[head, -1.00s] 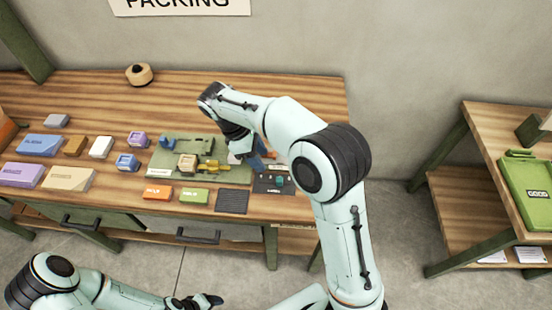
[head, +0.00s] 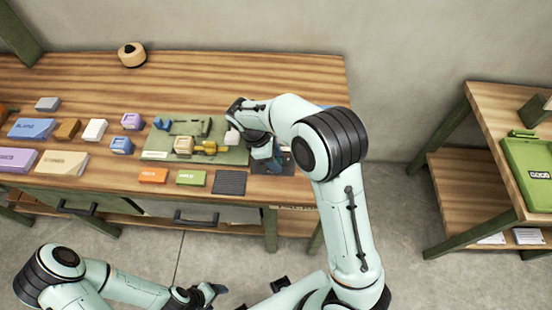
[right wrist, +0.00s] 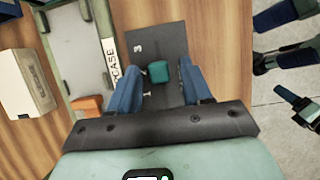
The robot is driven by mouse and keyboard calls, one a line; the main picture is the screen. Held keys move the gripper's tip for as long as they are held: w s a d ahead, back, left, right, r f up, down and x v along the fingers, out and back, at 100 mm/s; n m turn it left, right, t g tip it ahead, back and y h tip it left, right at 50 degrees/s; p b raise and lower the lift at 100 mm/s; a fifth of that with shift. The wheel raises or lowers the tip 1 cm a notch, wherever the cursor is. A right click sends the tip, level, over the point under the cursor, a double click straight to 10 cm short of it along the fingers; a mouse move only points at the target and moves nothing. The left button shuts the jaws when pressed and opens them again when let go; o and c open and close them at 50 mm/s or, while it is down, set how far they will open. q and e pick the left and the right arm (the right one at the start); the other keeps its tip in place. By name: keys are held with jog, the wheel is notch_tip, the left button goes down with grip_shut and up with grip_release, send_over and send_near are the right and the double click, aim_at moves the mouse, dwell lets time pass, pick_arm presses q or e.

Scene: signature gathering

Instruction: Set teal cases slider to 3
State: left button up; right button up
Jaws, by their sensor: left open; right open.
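The teal slider knob (right wrist: 159,72) sits on a dark slider plate (right wrist: 160,35) in the right wrist view. A white "3" shows on the plate, up and left of the knob. My right gripper (right wrist: 161,88) is open over the plate, with its blue fingers on either side of the knob; I cannot tell whether they touch it. In the head view my right gripper (head: 272,158) covers much of the plate (head: 287,165) and hides the knob. My left gripper (head: 212,294) is open and empty, low in front of the bench.
A green tray (head: 160,150) with a tan block (head: 184,145) and yellow part lies left of the plate. Orange (head: 153,175) and green (head: 191,177) labels and a dark ridged pad (head: 229,182) lie along the front. The bench's back right is clear.

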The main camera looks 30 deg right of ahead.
aim_at(287, 166)
jog(key=shift+d+f, duration=0.1)
jog(key=shift+f, duration=0.15)
grip_shut()
jog(key=shift+s+d+b, duration=0.15)
jog(key=shift+s+d, duration=0.35)
jog(key=shift+d, duration=0.25)
jog(key=shift+s+d+b, duration=0.15)
jog(key=shift+s+d, duration=0.35)
jog(key=shift+d, duration=0.25)
jog(key=shift+c, duration=0.9)
grip_release()
jog(key=shift+o, duration=0.9)
jog(key=shift+r, duration=0.1)
